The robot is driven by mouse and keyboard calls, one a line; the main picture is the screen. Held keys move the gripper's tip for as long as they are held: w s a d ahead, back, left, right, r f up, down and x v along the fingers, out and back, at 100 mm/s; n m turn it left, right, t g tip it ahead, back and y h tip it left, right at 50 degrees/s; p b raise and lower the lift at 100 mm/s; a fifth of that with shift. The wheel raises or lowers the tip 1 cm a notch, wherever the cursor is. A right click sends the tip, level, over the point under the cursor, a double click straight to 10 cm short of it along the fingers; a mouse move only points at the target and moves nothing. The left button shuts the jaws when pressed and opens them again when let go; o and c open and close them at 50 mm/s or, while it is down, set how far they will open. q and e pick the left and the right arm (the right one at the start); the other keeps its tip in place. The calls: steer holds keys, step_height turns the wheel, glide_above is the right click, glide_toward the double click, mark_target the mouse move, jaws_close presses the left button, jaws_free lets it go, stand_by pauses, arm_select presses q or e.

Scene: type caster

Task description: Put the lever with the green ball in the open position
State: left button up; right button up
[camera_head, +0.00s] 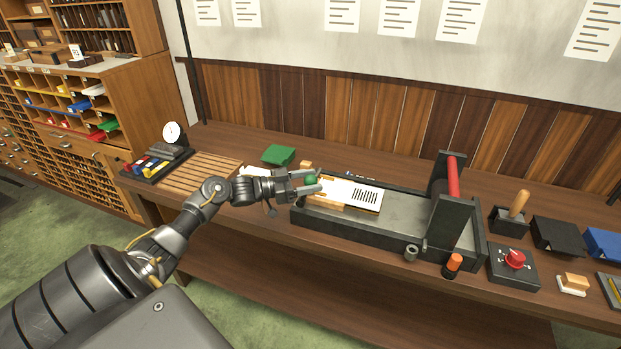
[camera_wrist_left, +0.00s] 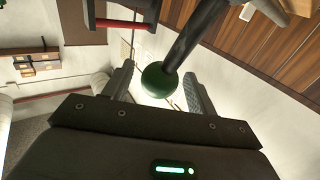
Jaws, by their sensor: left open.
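The green ball (camera_head: 311,180) of the lever is at the left end of the black press-like machine (camera_head: 340,228) on the bench. My left gripper (camera_head: 308,182) is open, with its fingers on either side of the ball. In the left wrist view the green ball (camera_wrist_left: 159,80) sits between the two open fingertips (camera_wrist_left: 158,88), and its dark lever rod (camera_wrist_left: 196,38) runs up and to the right. I cannot tell whether the fingers touch the ball. The rod is mostly hidden in the head view. My right gripper is not in view.
A white slotted plate (camera_head: 352,194) lies on the machine, close to the gripper. A red-handled upright part (camera_head: 453,177) stands at its right.

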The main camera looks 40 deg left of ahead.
arm_select(q)
steer(key=shift+w+d, duration=0.15)
steer(key=shift+w, duration=0.05)
jaws_close()
stand_by(0.4)
